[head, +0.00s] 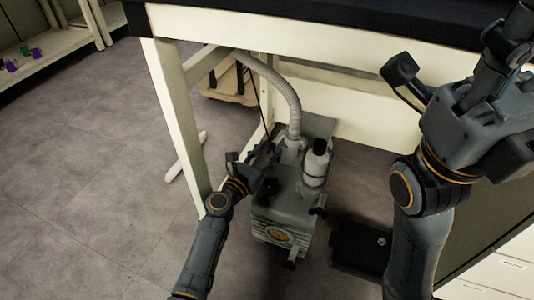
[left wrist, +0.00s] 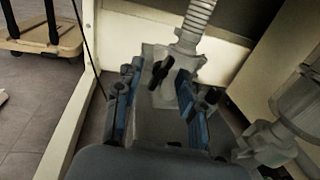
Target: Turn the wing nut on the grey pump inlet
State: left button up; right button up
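The grey pump (head: 285,213) stands on the floor under the bench, with a ribbed grey hose (head: 287,92) rising from its inlet. In the left wrist view the hose (left wrist: 197,25) meets the inlet, and a black wing nut (left wrist: 160,70) shows beside the joint. My left gripper (head: 270,150) is at the inlet side of the pump. In the left wrist view its two blue-padded fingers (left wrist: 160,88) are apart, with the wing nut in the gap near the tips; contact cannot be told. My right arm is raised at the right; its fingertips cannot be made out.
A white bottle-like filter (head: 315,163) stands on the pump right of the hose. The bench leg (head: 176,110) is close left of my left arm, and the bench top (head: 330,18) is above. A black box (head: 358,246) lies right of the pump.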

pick_arm(q)
grip_shut()
jog(key=shift+m, duration=0.4)
jog(key=m+b, duration=0.1)
jog(key=m, duration=0.2)
jog(key=shift+m, duration=1.5)
